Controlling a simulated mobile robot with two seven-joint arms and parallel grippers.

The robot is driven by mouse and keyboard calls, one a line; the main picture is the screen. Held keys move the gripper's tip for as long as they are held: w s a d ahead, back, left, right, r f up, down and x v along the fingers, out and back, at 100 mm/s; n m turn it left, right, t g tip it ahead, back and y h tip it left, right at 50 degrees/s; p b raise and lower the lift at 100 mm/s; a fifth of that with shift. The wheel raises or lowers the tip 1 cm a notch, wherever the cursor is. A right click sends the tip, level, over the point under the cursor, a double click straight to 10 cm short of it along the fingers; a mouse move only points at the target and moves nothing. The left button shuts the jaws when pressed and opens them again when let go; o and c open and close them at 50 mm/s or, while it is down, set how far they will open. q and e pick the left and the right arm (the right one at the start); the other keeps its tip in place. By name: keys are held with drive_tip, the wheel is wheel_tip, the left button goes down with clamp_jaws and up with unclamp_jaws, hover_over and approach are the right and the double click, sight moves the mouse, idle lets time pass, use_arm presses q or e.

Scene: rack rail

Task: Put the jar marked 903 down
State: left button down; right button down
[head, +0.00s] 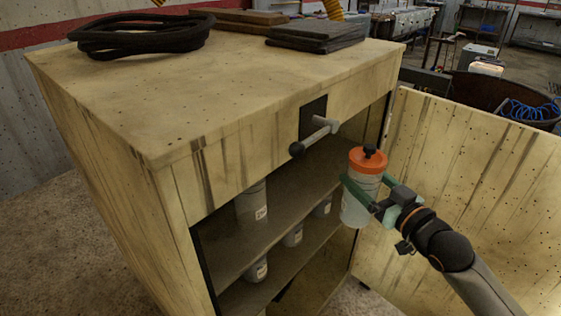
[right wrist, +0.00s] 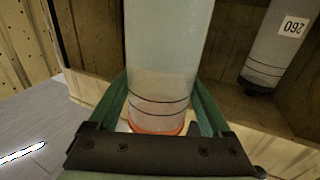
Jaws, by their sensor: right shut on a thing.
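A tall pale translucent jar (head: 356,207) with an orange lid and black knob hangs upright in my right gripper (head: 361,191), in front of the open cabinet (head: 170,185). The green fingers are shut around its upper body. In the right wrist view the jar (right wrist: 168,45) fills the middle, with dark ring lines near the orange lid. No label shows on it, so I cannot read its number. Grey labelled jars stand on the cabinet's shelves, one at the left (head: 252,206). In the right wrist view another jar (right wrist: 277,50) has an inverted label that seems to read 260.
A grey bar handle (head: 318,134) sticks out from the cabinet's front above the jar. An open wooden door (head: 470,190) stands at the right. A black hose coil (head: 140,32) lies on top.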

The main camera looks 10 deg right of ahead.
drive_tip(key=b+x, duration=0.1)
drive_tip(key=x, duration=1.6)
drive_tip(key=shift+w+a+b, duration=0.25)
drive_tip(key=shift+b, duration=0.1)
drive_tip(key=shift+f, duration=0.15)
drive_tip(key=shift+f, duration=0.15)
unclamp_jaws()
drive_tip(key=shift+f, duration=0.15)
